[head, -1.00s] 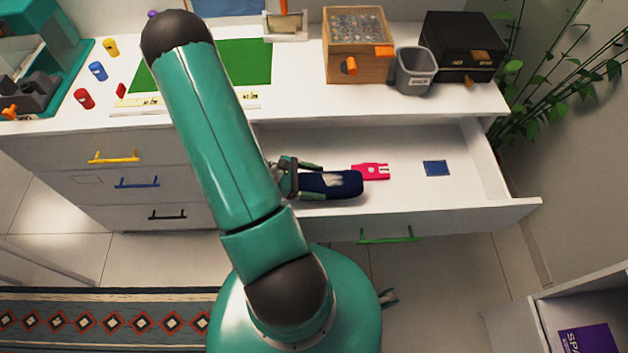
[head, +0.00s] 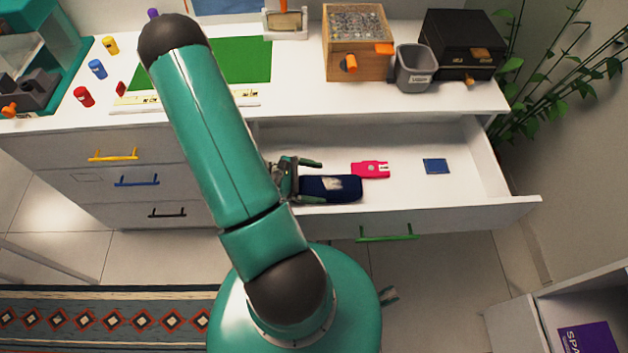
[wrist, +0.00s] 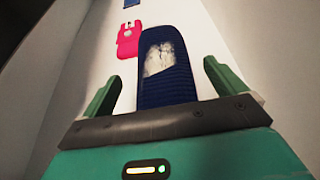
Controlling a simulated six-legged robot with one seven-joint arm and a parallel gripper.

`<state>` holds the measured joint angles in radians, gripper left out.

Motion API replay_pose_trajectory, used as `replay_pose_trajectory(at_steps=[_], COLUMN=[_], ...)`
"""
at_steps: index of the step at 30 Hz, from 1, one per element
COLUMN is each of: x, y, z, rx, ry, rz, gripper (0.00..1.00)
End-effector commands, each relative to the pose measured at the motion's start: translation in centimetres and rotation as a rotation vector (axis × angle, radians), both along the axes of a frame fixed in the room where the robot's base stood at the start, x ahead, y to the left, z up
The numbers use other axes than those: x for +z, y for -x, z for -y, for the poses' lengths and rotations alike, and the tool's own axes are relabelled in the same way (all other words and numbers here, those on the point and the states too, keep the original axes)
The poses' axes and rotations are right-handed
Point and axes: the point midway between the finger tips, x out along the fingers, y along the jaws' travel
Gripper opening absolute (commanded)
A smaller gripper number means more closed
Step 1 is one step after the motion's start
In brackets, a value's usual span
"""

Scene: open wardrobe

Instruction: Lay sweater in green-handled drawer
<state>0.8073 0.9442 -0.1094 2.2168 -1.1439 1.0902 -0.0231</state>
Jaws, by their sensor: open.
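The green-handled drawer (head: 480,196) is pulled open, with its green handle (head: 387,234) on the front. The dark navy sweater (head: 335,189), folded and with a pale patch, lies in the drawer near its front wall. It also shows in the wrist view (wrist: 165,75), lying between and ahead of the finger tips. My gripper (head: 312,181) is inside the drawer at the sweater's left end. In the wrist view its green fingers (wrist: 165,85) are spread, with gaps to the sweater on both sides. My arm hides the drawer's left part.
A pink item (head: 371,169) lies just behind the sweater, and a small blue square (head: 436,166) lies farther right in the drawer. The drawer's right side is mostly bare. A wooden box (head: 355,55) and grey bin (head: 414,72) stand on the top above.

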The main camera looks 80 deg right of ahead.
Motion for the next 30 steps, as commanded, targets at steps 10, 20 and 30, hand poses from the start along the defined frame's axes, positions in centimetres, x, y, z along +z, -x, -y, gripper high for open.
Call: replay_pose_trajectory(at_steps=[10,20,30], x=[2.0,4.8,5.8], y=[-2.0,-8.3,-10.7], z=[-0.4,-2.3,-3.1], rx=[0.005,0.004,0.000], ry=[0.003,0.002,0.000], rz=[0.003,0.003,0.000], gripper=[0.96,0.96,0.96])
